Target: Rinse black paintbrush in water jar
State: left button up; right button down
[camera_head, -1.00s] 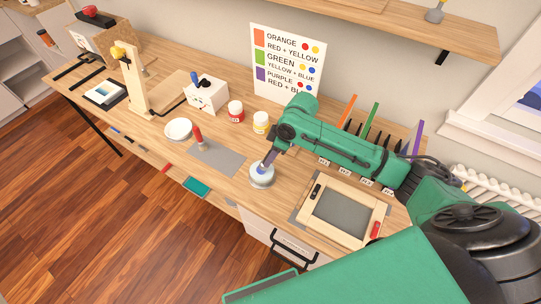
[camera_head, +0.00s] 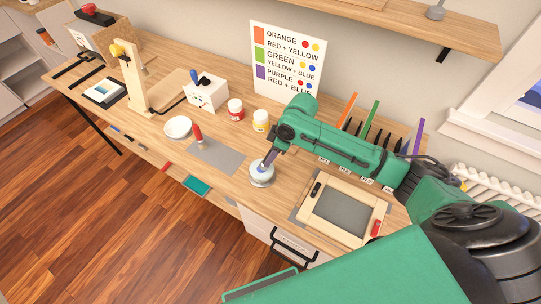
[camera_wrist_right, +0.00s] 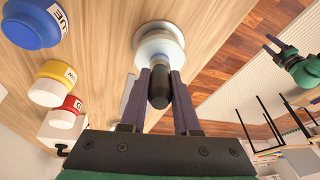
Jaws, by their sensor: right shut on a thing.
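The water jar (camera_head: 262,179) is a small, pale, round vessel on the table's front part, right of the grey mat. My right gripper (camera_head: 267,161) is directly above it, pointing down. In the right wrist view, the right gripper (camera_wrist_right: 160,88) is shut on the black paintbrush (camera_wrist_right: 159,90), whose dark end shows between the fingers. The jar (camera_wrist_right: 158,45) lies straight beyond the brush. The brush's lower end is hidden, so I cannot tell how deep it sits. My left gripper (camera_wrist_right: 270,44) shows small and far off in the wrist view, its fingers apart.
Red (camera_head: 236,110) and yellow (camera_head: 260,121) paint jars stand behind the water jar. A red-handled tool (camera_head: 198,135) stands on the grey mat (camera_head: 225,160), beside a white dish (camera_head: 178,128). A wooden frame (camera_head: 338,237) lies to the right. A colour chart (camera_head: 287,62) stands behind.

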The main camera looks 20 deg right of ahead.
aim_at(270, 151)
jog(key=shift+p, duration=0.45)
dwell(1.1)
notch_tip(270, 151, up, 5)
jog(key=p, duration=0.6)
jog(key=shift+r, duration=0.1)
jog(key=shift+r+p, duration=0.45)
jog(key=shift+r, duration=0.45)
jog(key=shift+f, duration=0.1)
